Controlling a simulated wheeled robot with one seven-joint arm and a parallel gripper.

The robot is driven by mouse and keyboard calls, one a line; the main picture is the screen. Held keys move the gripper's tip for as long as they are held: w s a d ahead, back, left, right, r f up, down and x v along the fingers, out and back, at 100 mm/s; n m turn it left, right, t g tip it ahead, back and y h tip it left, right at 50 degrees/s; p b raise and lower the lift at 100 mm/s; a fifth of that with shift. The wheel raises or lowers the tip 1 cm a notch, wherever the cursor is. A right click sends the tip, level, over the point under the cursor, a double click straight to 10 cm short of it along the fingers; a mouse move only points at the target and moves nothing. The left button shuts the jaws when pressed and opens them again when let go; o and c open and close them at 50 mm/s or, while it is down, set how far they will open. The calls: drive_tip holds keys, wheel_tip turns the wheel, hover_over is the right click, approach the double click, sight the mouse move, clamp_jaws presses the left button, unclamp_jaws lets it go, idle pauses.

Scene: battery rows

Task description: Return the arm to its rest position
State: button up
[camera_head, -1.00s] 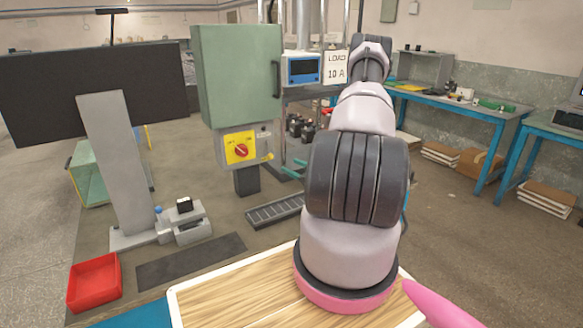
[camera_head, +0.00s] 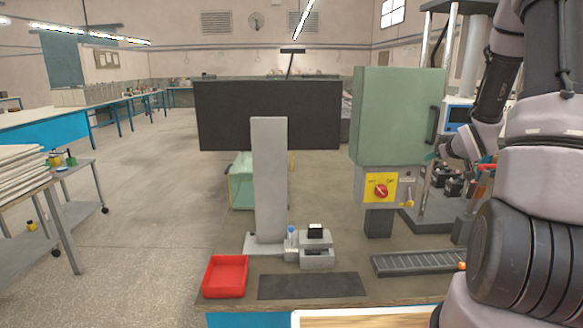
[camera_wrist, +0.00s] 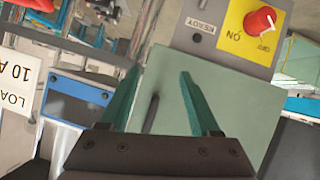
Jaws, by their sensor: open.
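My arm fills the right side of the head view, bent upward and then down toward the bench equipment. My gripper (camera_wrist: 159,75) shows in the wrist view with two teal fingers spread apart and nothing between them. In the head view, part of the gripper shows close to the right edge of the green cabinet (camera_head: 398,115); whether it touches cannot be told. The green cabinet (camera_wrist: 165,110) lies behind the fingers in the wrist view.
A yellow switch plate with a red knob (camera_head: 381,191) sits below the cabinet. A blue-framed meter (camera_head: 457,115) stands right of it. A dark monitor (camera_head: 225,116), red tray (camera_head: 226,275) and slotted rail (camera_head: 418,262) are on the bench.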

drive_tip(key=s+a+r+m+g, duration=0.1)
drive_tip(key=s+a+r+m, duration=0.1)
drive_tip(key=s+a+r, duration=0.4)
drive_tip(key=s+a+r+m+g, duration=0.1)
drive_tip(key=s+a+r+m, duration=0.2)
drive_tip(key=r, duration=0.5)
drive_tip(key=s+a+r+g+y, duration=0.1)
drive_tip(key=s+a+r+y, duration=0.1)
drive_tip(key=s+a, duration=0.5)
drive_tip(key=s+a+r+g+y, duration=0.1)
drive_tip(key=s+a, duration=0.6)
drive_tip(key=s, duration=0.9)
wheel_tip(320, 180, up, 2)
drive_tip(key=shift+r+m+g+y, duration=0.2)
drive_tip(key=shift+m+g+y, duration=0.2)
drive_tip(key=shift+g, duration=0.3)
drive_tip(key=shift+o, duration=0.3)
drive_tip(key=shift+w+d, duration=0.1)
